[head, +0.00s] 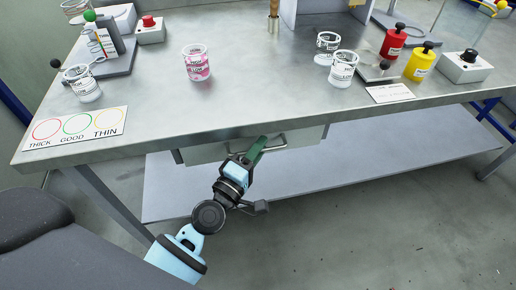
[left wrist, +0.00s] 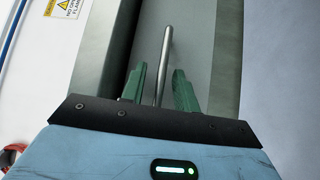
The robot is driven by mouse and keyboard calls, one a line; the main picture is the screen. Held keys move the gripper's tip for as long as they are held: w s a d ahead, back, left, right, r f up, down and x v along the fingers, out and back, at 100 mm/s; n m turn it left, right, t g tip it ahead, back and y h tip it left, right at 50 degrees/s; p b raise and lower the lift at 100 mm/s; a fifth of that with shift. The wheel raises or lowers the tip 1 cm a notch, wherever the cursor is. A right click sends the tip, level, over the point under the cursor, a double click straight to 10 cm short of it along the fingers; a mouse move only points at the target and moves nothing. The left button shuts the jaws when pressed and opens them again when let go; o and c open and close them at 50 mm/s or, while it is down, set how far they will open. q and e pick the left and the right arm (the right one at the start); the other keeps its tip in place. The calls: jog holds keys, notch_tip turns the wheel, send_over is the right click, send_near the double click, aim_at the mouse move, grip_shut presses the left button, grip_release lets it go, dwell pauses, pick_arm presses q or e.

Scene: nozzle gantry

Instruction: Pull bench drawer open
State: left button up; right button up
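The bench drawer (head: 212,151) hangs under the front edge of the metal bench (head: 250,100). Its front lies roughly below the bench edge, and no inside of it shows. Its bar handle (head: 290,144) sticks out from the front, and the left gripper hides part of it. My left gripper (head: 257,150) is at the handle with its green fingers apart. In the left wrist view the handle bar (left wrist: 163,65) runs between the two open fingers, with a gap on either side. My right gripper is not in view.
A lower shelf (head: 330,165) spans below the drawer. On the bench top stand a cup of pink liquid (head: 197,65), other cups (head: 343,70), red (head: 393,42) and yellow (head: 420,63) containers, and a card with coloured rings (head: 77,127). The floor in front is clear.

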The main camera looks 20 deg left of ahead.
pick_arm(q)
grip_shut()
jog(key=shift+s, duration=0.1)
dwell(0.3)
